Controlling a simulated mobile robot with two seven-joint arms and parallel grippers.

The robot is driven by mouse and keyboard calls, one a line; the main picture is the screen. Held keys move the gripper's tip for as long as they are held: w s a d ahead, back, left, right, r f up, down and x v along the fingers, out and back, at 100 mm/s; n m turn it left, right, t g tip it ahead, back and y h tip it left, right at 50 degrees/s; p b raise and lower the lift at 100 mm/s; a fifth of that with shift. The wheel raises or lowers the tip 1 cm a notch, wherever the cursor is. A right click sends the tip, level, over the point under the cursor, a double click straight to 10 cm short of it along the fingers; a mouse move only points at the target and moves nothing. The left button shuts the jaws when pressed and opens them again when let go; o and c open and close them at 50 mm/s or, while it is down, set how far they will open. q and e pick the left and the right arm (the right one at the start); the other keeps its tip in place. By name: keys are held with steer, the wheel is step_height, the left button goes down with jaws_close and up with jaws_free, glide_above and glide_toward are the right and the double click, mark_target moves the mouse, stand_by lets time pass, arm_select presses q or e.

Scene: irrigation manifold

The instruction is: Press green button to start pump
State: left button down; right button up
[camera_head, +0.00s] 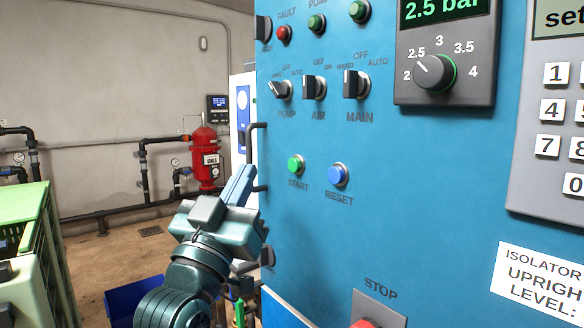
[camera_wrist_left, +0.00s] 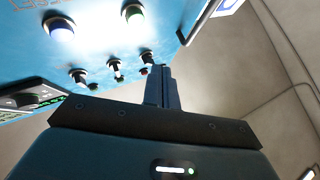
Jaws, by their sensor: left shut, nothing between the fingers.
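The green START button (camera_head: 295,165) is on the blue control panel (camera_head: 400,180), left of the blue RESET button (camera_head: 337,175). In the left wrist view the green button (camera_wrist_left: 133,14) shows at the top edge, beside the brightly lit RESET button (camera_wrist_left: 60,30). My left gripper (camera_head: 246,172) is shut and empty, with its fingers pointing up, left of START near the panel's left edge. A gap shows in the picture between the fingertips and the button; the exact depth is hard to tell. In the left wrist view the fingers (camera_wrist_left: 158,70) are together. My right gripper is not in view.
A dark handle (camera_head: 256,155) stands out at the panel's left edge, close to my left fingers. Above START are three selector switches (camera_head: 313,88). A red STOP button (camera_head: 364,323) is low on the panel. A green crate (camera_head: 25,205) is at the far left.

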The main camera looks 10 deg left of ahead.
mark_target(294, 165)
arm_select(q)
steer(key=shift+w+d, duration=0.8)
steer(key=shift+w, duration=0.25)
steer(key=shift+w+d, duration=0.8)
steer(key=shift+w, duration=0.25)
stand_by(0.5)
steer(key=shift+w+d, duration=0.25)
steer(key=shift+w, duration=0.1)
steer(key=shift+w+d+p, duration=0.25)
steer(key=shift+w+p, duration=0.05)
steer(key=shift+p, duration=0.05)
stand_by(0.6)
steer(key=shift+s+a, duration=0.1)
stand_by(0.3)
steer(key=shift+s+a, duration=0.4)
steer(key=shift+s, duration=0.15)
